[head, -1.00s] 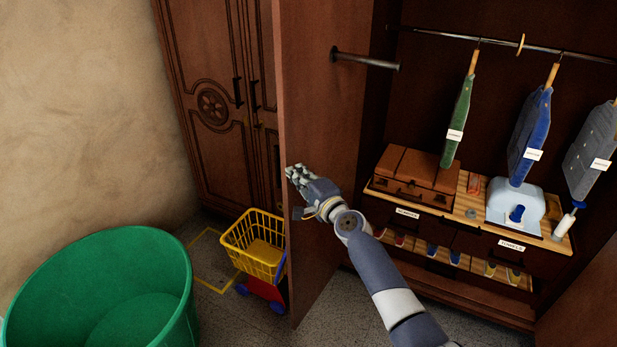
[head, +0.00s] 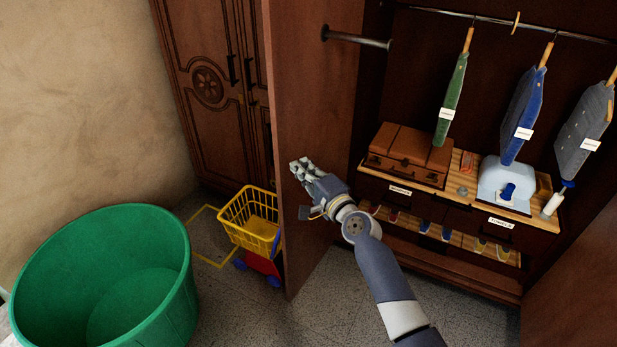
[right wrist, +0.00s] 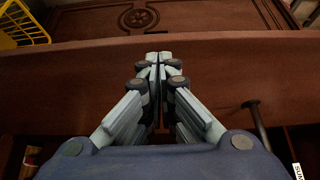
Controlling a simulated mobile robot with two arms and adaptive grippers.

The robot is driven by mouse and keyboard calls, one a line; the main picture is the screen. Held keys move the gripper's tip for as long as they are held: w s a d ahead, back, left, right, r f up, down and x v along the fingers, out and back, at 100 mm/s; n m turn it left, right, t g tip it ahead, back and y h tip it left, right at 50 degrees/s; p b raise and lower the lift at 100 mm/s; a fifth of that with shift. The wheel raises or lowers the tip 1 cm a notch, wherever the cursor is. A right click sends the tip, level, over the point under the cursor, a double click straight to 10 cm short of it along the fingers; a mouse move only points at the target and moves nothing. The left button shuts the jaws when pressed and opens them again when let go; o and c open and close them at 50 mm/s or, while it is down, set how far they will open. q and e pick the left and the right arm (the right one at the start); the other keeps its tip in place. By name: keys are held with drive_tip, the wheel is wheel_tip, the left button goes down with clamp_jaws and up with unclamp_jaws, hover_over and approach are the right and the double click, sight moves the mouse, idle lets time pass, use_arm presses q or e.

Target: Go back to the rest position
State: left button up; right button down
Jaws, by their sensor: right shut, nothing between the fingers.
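My right gripper (head: 303,168) is in front of the inner face of the open wardrobe door (head: 318,100) in the head view. In the right wrist view its fingers (right wrist: 158,58) are shut together with nothing between them, and the door panel (right wrist: 230,65) lies behind the fingertips. I cannot tell whether the fingertips touch the door. My right arm reaches in from the lower right. My left gripper is not in view.
The open wardrobe holds hanging clothes (head: 522,105), a brown case (head: 408,155) and drawers. A green tub (head: 60,240) stands at lower left. A yellow toy cart (head: 248,218) is beside the door's edge. Speckled floor (head: 340,280) is clear below the arm.

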drive_tip(key=shift+s+d, duration=0.75)
drive_tip(key=shift+s, duration=1.85)
drive_tip(key=s+d+f+n+g+h+b, duration=0.1)
drive_tip(key=s+d+f+n+g+h, duration=0.15)
drive_tip(key=s+f, duration=0.75)
drive_tip(key=s+d+f+n+g+h+b, duration=0.15)
drive_tip(key=d+f, duration=0.25)
drive_tip(key=f, duration=1.4)
drive_tip(key=s+d+f+n+g+h, duration=0.3)
drive_tip(key=s+f, duration=0.4)
drive_tip(key=f, duration=0.8)
use_arm(q)
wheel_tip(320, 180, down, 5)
drive_tip(key=b, duration=0.3)
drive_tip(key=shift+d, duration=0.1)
use_arm(e)
drive_tip(key=s+d+f+n+g, duration=0.2)
drive_tip(key=s+d+f, duration=0.2)
drive_tip(key=s, duration=0.9)
drive_tip(key=s+d+f+n+g+h, duration=0.1)
drive_tip(key=s+d+f, duration=0.4)
drive_tip(key=s+f, duration=0.5)
drive_tip(key=s+d+f+n+g+h, duration=0.1)
drive_tip(key=s+d+f+n+g, duration=0.3)
drive_tip(key=s, duration=1.3)
wheel_tip(320, 180, down, 3)
drive_tip(key=shift+s+d+f, duration=0.15)
drive_tip(key=shift+s+d, duration=0.1)
drive_tip(key=shift+d, duration=0.15)
